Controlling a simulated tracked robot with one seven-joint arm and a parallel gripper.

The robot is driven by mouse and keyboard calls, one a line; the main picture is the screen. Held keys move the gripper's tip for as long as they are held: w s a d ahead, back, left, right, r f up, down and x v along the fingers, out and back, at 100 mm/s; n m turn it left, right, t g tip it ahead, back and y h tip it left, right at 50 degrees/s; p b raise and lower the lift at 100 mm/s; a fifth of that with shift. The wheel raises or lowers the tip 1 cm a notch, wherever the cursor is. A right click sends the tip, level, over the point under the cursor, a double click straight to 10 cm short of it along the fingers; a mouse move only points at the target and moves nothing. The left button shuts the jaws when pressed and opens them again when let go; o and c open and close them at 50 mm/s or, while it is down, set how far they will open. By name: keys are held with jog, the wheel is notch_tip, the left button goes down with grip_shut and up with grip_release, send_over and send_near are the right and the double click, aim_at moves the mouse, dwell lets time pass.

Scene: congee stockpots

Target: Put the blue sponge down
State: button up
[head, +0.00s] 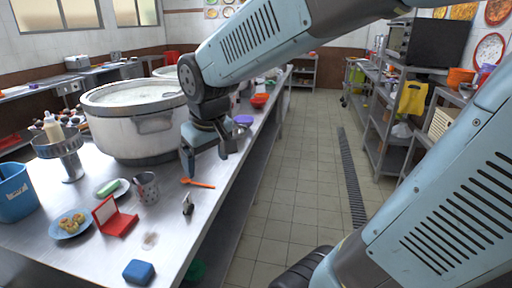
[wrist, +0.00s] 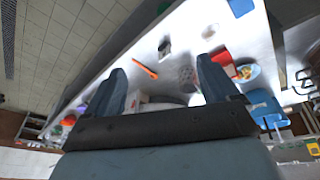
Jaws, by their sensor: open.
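The blue sponge (head: 139,271) lies flat on the steel table (head: 225,185) near its front edge, at the bottom of the head view. It also shows at the top edge of the wrist view (wrist: 241,7). My gripper (head: 207,166) is open and empty above the table, beside the large pot and well back from the sponge. In the wrist view my gripper's (wrist: 158,72) two fingers stand apart with nothing between them.
A large white stockpot (head: 135,130) stands left of my gripper. An orange-handled utensil (head: 198,183), a patterned cup (head: 146,187), a red open case (head: 114,217), a plate of food (head: 70,224) and a blue bucket (head: 14,192) share the table. Bare steel surrounds the sponge.

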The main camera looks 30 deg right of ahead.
jog(key=s+d+r+m+t, duration=0.2)
jog(key=s+d+r+m, duration=0.1)
jog(key=s+d, duration=0.5)
jog(key=shift+s+r, duration=0.15)
jog(key=shift+r, duration=0.65)
jog(key=shift+d, duration=0.1)
dwell(0.4)
